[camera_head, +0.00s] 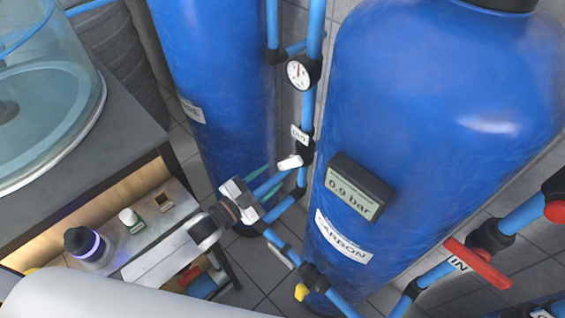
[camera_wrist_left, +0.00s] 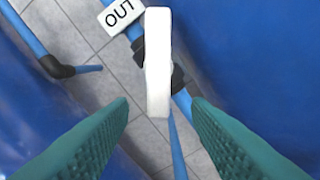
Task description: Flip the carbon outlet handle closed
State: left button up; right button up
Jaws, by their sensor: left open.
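The carbon outlet handle is a white lever (camera_head: 290,162) on the blue pipe left of the carbon tank (camera_head: 415,130), just below the OUT label (camera_head: 299,135). In the left wrist view the white handle (camera_wrist_left: 158,62) is large and upright in the picture, at an angle to the pipe behind it. My left gripper (camera_head: 277,174) is open, with its green fingertips just short of the handle. In the wrist view the fingers (camera_wrist_left: 160,108) lie to either side of the handle's lower end, with visible gaps. My right gripper is not in view.
A pressure gauge (camera_head: 298,72) sits above the handle on the same pipe. Another blue tank (camera_head: 215,80) stands behind to the left. A red handle (camera_head: 477,262) by the IN label is at the lower right. A bench (camera_head: 120,130) with small bottles stands at the left.

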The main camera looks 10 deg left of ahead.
aim_at(282, 167)
pick_arm(q)
jog(key=x, duration=0.5)
jog(key=shift+a+f+p, duration=0.1)
jog(key=shift+a+p, duration=0.15)
jog(key=shift+p, duration=0.1)
jog(key=shift+w+d, duration=0.4)
jog(key=shift+w, duration=0.05)
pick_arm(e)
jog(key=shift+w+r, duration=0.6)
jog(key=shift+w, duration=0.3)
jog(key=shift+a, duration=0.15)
pick_arm(q)
jog(key=shift+c, duration=0.8)
grip_shut()
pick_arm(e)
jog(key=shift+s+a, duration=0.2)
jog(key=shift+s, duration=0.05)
